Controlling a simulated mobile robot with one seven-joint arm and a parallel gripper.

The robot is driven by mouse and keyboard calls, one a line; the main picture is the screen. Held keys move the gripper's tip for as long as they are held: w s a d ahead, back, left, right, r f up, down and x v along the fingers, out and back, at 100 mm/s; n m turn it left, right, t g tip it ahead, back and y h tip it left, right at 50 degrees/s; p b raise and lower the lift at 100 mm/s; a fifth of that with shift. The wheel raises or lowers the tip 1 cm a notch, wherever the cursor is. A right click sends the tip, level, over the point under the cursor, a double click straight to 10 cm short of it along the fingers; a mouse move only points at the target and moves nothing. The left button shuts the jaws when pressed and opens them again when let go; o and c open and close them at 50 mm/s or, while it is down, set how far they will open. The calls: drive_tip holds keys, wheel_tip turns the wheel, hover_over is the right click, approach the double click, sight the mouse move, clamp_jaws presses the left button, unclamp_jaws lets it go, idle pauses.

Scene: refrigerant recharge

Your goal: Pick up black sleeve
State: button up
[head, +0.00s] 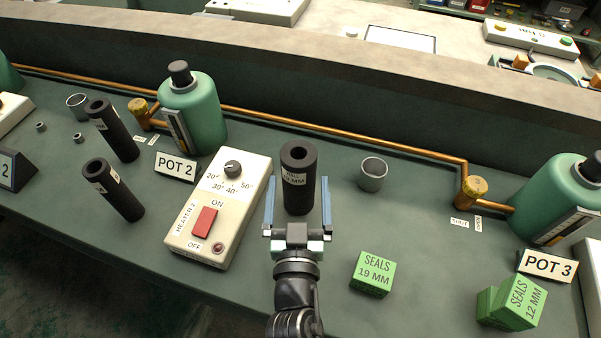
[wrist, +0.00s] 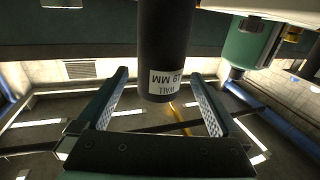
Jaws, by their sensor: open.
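A black sleeve (head: 299,180) with a hollow top and a white label stands upright on the bench. My gripper (head: 298,198) is open, with one blue finger on each side of this sleeve. The wrist view shows the same sleeve (wrist: 165,50), its label reading 19 MM, between the open fingers (wrist: 160,100). I cannot tell whether either finger touches it. Two more black sleeves, one upper (head: 113,130) and one lower (head: 112,190), stand to the left with labels.
A heater box (head: 218,205) stands close left of my gripper. A copper pipe (head: 330,136) runs behind. Green pots stand at left (head: 195,110) and right (head: 560,195).

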sight(299, 153)
drive_tip(key=w, duration=0.2)
drive_tip(key=shift+w, duration=0.4)
drive_tip(key=shift+w+r+p, duration=0.25)
drive_tip(key=shift+w+p, duration=0.15)
drive_tip(key=shift+w, duration=0.15)
drive_tip(key=shift+w+d+p, duration=0.1)
drive_tip(key=shift+w+p, duration=0.3)
drive_tip(key=shift+w, duration=1.75)
drive_tip(key=shift+r, duration=0.1)
drive_tip(key=c, duration=1.2)
